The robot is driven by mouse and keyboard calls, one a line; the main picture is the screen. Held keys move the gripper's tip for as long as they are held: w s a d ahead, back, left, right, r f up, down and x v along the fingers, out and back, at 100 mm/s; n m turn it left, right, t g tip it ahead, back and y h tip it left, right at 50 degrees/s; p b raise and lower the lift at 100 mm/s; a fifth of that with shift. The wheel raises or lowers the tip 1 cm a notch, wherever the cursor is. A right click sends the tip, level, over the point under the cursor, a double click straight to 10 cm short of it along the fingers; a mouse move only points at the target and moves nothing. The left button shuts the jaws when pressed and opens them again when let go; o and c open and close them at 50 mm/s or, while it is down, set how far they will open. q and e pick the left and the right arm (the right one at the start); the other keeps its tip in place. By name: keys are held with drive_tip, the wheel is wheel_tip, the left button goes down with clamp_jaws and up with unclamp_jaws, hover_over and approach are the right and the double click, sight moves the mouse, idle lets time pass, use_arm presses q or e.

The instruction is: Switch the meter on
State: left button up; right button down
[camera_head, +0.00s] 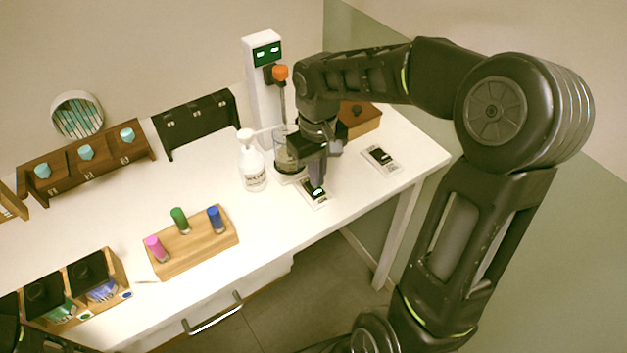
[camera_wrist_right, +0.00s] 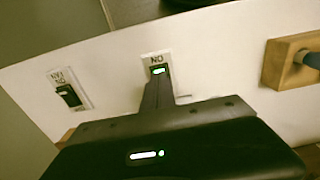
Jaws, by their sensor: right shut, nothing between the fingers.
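The meter (camera_head: 264,92) is a tall white column at the back of the table, with an orange knob and a dark display showing lit green marks. A small white switch plate (camera_head: 315,201) lies in front of it, by the table's front edge. In the right wrist view this plate (camera_wrist_right: 157,59) reads "ON" and shows a green light. My right gripper (camera_head: 317,186) is shut and empty, pointing down with its fingertips at the switch; they hide its lower part. I cannot tell whether they touch it. A second plate (camera_head: 381,158) with a black rocker (camera_wrist_right: 69,96) lies to the right.
A glass beaker (camera_head: 287,152) and a white pump bottle (camera_head: 251,165) stand close left of my right gripper. A wooden block with coloured bottles (camera_head: 196,250) is further left. A brown box (camera_head: 360,120) sits behind the arm.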

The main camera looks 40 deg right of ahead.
sight(317, 191)
wheel_tip(317, 191, up, 5)
drive_tip(key=p, duration=0.3)
drive_tip(key=shift+f, duration=0.15)
idle(0.5)
